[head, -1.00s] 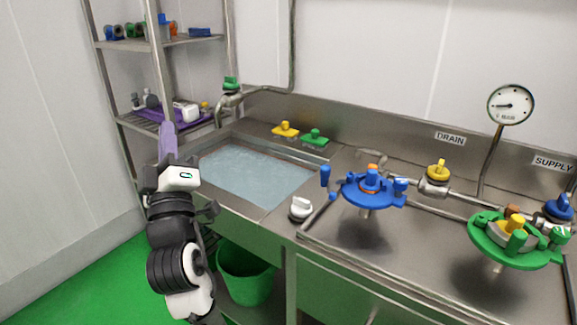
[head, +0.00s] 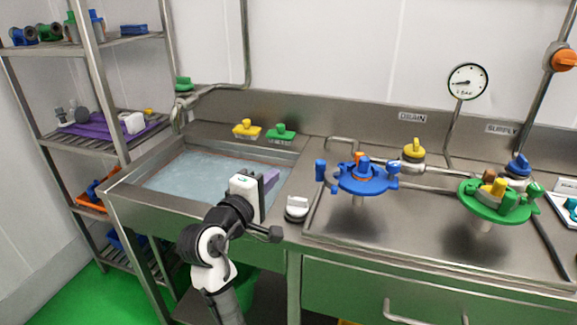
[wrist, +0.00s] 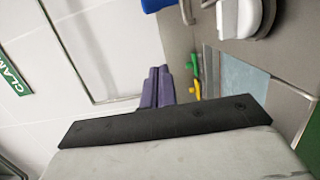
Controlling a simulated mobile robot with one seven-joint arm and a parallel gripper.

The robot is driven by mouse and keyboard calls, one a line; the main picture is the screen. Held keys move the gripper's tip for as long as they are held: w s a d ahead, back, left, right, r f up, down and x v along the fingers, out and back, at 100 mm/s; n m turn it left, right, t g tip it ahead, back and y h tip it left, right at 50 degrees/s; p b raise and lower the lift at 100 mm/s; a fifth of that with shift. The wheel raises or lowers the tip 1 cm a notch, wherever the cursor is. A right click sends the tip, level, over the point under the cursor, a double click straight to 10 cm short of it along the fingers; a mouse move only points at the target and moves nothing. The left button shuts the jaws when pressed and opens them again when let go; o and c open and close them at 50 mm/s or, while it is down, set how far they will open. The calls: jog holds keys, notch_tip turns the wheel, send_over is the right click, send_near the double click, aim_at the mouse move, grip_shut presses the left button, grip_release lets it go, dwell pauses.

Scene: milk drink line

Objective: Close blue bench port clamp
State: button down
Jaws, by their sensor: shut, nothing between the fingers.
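The blue bench port (head: 368,180) stands on the steel bench, right of the sink, with blue knobs around its round plate. A blue upright handle (head: 320,170) rises at its left side, apart from the plate's middle. I cannot tell from this view how its clamp sits. My gripper (head: 271,177) is over the right part of the sink, left of the blue port and apart from it. Its purple fingers are together and empty; they also show in the wrist view (wrist: 157,87). A blue piece (wrist: 158,5) is cut off at the top of the wrist view.
A green port (head: 497,202) stands to the right on the bench. A white knob (head: 297,208) sits at the bench's front left, close to my arm. Yellow (head: 247,129) and green (head: 281,132) handled blocks lie behind the water-filled sink (head: 150,200). A gauge (head: 467,81) stands behind.

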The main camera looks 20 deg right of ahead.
aim_at(327, 171)
jog(key=w+d+p, duration=0.3)
jog(key=d, duration=0.6)
jog(key=shift+d+f, duration=0.15)
dwell(0.5)
jog(key=shift+s+y+p, duration=0.2)
jog(key=shift+y+p, duration=0.1)
